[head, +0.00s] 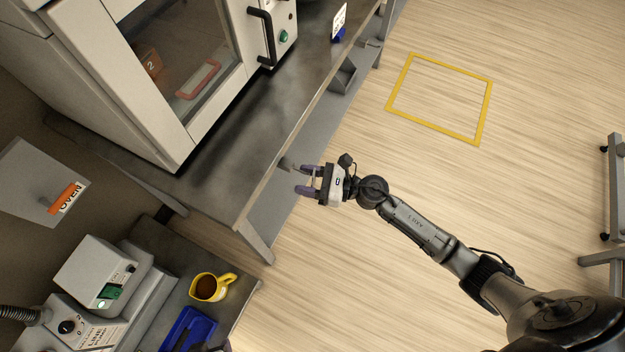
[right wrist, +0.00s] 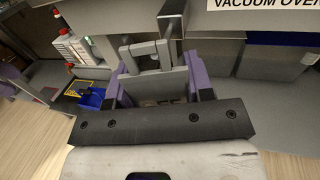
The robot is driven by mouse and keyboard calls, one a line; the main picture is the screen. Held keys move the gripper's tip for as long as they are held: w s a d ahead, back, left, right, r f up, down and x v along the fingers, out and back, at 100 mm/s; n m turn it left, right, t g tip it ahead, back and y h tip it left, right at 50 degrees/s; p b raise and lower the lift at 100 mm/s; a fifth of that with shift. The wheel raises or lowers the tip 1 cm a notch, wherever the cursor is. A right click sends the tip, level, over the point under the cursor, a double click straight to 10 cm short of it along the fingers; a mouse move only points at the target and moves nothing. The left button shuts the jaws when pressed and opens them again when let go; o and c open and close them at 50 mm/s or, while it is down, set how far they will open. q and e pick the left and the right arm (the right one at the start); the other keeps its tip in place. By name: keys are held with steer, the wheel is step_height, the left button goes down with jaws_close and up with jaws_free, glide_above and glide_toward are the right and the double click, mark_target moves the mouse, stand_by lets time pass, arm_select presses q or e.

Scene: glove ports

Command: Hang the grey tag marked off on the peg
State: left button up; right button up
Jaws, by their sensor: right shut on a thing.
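My right gripper (head: 299,179) reaches in from the right and hangs just off the front edge of the metal bench. It also shows in the right wrist view (right wrist: 158,88), with its purple fingers shut on a grey flat thing (right wrist: 155,84), which seems to be the grey tag. Its marking cannot be read. A short grey stub, seemingly the peg (head: 44,202), stands on a grey panel (head: 30,172) at the far left. An orange tag (head: 63,197) is beside the stub, over a label ending in "OVEN". My left gripper is not in view.
A white oven (head: 60,85) with a glass door stands on the metal bench (head: 215,190). A lower bench holds a yellow mug (head: 208,287), a blue tray (head: 187,331) and a white device (head: 95,270). The wooden floor right of the bench is mostly clear.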

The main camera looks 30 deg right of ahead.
steer(key=w+a, duration=0.1)
steer(key=w+a+f+b, duration=0.1)
steer(key=w, duration=0.1)
stand_by(0.8)
steer(key=shift+a, duration=0.1)
steer(key=shift+s, duration=0.15)
steer(key=o, duration=1)
steer(key=shift+c, duration=0.2)
